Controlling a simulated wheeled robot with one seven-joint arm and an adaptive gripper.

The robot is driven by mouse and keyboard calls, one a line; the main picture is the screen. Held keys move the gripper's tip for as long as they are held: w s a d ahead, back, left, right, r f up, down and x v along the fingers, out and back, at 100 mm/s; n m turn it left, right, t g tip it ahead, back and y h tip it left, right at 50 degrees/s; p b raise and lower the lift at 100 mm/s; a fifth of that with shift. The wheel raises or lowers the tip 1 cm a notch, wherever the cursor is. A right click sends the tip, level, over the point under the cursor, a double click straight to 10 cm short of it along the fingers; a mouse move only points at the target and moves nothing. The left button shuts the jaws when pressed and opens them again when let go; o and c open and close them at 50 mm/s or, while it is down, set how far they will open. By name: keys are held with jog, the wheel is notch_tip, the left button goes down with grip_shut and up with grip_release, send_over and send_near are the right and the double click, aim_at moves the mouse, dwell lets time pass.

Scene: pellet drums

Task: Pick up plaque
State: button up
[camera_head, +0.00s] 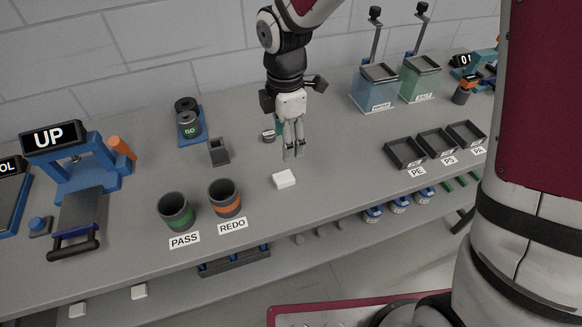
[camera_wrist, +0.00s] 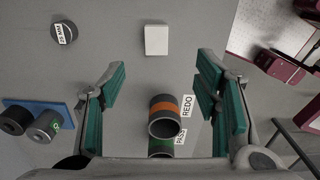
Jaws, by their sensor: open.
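A small white block (camera_head: 284,179), which looks like the plaque, lies flat on the grey bench (camera_head: 330,190) near its front edge. In the wrist view the white block (camera_wrist: 156,40) lies ahead of the fingers, roughly midway between them. My gripper (camera_head: 292,153) points down above the bench, just behind and above the block, apart from it. It is open and empty; the wrist view shows its two green-padded fingers (camera_wrist: 163,90) spread wide.
The REDO cup (camera_head: 226,199) and PASS cup (camera_head: 176,212) stand left of the block. A small grey holder (camera_head: 218,151) stands behind them. Black trays (camera_head: 404,154) marked PE and PS sit to the right. The bench around the block is clear.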

send_over(286, 176)
jog(key=f, duration=0.8)
jog(key=shift+s+d+f+p, duration=0.15)
jog(key=shift+s+p, duration=0.15)
jog(key=shift+s, duration=0.05)
jog(key=shift+w+a+f+p, duration=0.15)
jog(key=shift+f+p, duration=0.15)
jog(key=shift+f, duration=1.05)
jog(key=shift+w+a+f+p, duration=0.15)
jog(key=shift+f+p, duration=0.15)
jog(key=shift+f, duration=1)
jog(key=shift+d, duration=0.1)
jog(key=c, duration=1.1)
